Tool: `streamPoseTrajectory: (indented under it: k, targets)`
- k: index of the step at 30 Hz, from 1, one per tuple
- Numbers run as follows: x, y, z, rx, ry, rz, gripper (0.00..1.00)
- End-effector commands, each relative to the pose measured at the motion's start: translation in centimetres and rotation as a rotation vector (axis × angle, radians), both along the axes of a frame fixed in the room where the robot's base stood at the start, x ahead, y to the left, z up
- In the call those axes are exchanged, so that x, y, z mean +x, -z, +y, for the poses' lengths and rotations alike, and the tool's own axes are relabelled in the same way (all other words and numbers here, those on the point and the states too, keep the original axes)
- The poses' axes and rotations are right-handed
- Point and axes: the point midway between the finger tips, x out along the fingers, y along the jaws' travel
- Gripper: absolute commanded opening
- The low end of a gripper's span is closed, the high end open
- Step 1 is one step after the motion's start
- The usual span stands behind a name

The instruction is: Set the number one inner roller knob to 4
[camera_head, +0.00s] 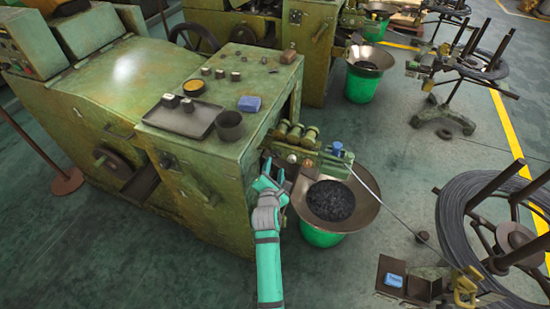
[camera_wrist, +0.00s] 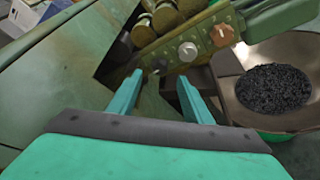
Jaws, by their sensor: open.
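The roller unit (camera_head: 303,145) sticks out from the right side of the green machine, with several brass-coloured rollers on top. Its front face carries a pale grey knob (camera_wrist: 187,51) and, to the right, a brownish-orange knob (camera_wrist: 222,34). I cannot read any numbers, so the knob settings and which one is number one cannot be told. My gripper (camera_head: 273,170) is open and empty, in front of and left of the unit. In the wrist view my gripper (camera_wrist: 160,78) has its fingers below and left of the grey knob, apart from it.
A metal funnel (camera_head: 367,212) with dark pieces sits on a green bucket (camera_head: 318,236), close right of my gripper. The machine's green side (camera_head: 190,200) is close on the left. A wire (camera_head: 395,220) runs from the unit towards a wire coil (camera_head: 450,215).

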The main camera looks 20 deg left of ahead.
Motion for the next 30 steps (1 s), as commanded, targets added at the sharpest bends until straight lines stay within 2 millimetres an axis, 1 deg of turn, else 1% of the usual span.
streamPoseTrajectory:
  k: [1,6,12,18,26,29,30]
  targets:
    - [1.0,0.2,0.2,-0.003,0.000,-0.001,0.45]
    - [3.7,1.1,1.1,-0.001,-0.003,0.000,0.45]
    - [5.9,1.8,1.9,0.001,-0.006,0.000,0.45]
    - [6.8,2.1,2.2,0.002,-0.007,0.000,0.45]
    - [6.9,2.1,2.1,0.002,-0.004,0.000,0.45]
    - [6.9,2.1,2.1,0.002,-0.004,0.000,0.24]
    - [6.9,2.1,2.1,0.002,-0.004,0.000,0.14]
